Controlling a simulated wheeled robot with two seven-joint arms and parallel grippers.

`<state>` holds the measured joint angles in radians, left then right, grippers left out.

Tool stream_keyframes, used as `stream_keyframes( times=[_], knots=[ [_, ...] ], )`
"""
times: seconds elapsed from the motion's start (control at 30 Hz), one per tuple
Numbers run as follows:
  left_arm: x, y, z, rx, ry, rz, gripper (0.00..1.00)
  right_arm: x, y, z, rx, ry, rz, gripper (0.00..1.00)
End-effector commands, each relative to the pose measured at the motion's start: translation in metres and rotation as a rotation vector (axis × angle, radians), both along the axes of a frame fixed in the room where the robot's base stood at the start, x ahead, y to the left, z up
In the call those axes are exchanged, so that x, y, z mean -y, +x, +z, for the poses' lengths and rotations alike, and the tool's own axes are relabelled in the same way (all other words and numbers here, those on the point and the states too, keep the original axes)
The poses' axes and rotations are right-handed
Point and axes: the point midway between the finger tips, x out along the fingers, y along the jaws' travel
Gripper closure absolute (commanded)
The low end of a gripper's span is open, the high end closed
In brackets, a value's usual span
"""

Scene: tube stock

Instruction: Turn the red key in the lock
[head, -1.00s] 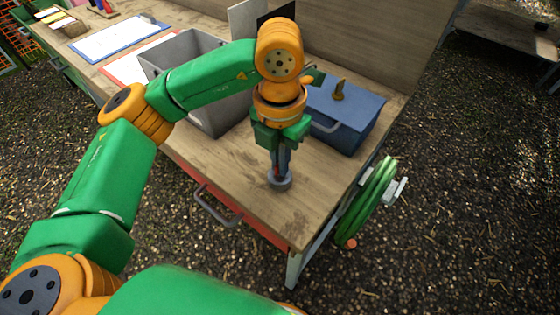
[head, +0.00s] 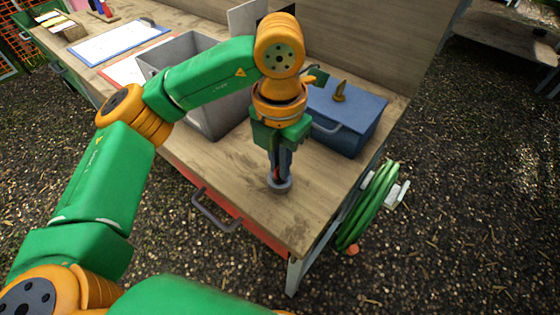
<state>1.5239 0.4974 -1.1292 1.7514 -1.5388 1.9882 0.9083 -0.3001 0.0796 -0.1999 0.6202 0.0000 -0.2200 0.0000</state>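My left gripper (head: 279,176) points straight down over the front right part of the wooden bench. Its fingertips are at a small round grey lock (head: 280,187) on the bench top. A bit of red, the key (head: 276,174), shows between the fingers just above the lock. The fingers look closed around it, and they hide most of the key, so its angle cannot be made out. My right gripper is not in view.
A blue toolbox (head: 352,117) with a grey handle stands behind and right of the gripper. A grey bin (head: 212,118) stands to the left. A green hose coil (head: 368,205) hangs at the bench's right end. The bench front (head: 250,190) is clear.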

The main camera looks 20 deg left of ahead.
Motion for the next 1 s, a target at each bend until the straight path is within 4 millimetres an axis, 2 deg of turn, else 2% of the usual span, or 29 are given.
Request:
stream_keyframes(
  times=[0.03,0.1,0.4,0.7,0.9,0.97,1.0],
  knots=[
    [0.0,0.0,0.0,0.0,0.0,0.0,0.73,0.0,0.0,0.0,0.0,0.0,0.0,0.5],
    [0.0,0.0,0.0,0.0,0.0,-0.001,0.59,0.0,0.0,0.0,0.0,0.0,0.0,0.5],
    [0.0,0.0,0.004,0.001,0.0,-0.001,0.59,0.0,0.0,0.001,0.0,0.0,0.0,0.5],
    [0.0,0.001,0.064,0.003,0.0,0.001,0.59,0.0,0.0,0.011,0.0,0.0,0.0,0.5],
    [0.0,0.0,0.073,0.0,0.0,-0.001,0.59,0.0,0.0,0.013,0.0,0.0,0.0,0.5],
    [0.0,0.0,0.081,0.0,0.0,-0.001,0.59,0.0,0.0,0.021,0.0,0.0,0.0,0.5],
    [0.0,0.0,0.091,0.0,0.0,-0.001,0.59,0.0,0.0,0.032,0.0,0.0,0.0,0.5]
  ],
)
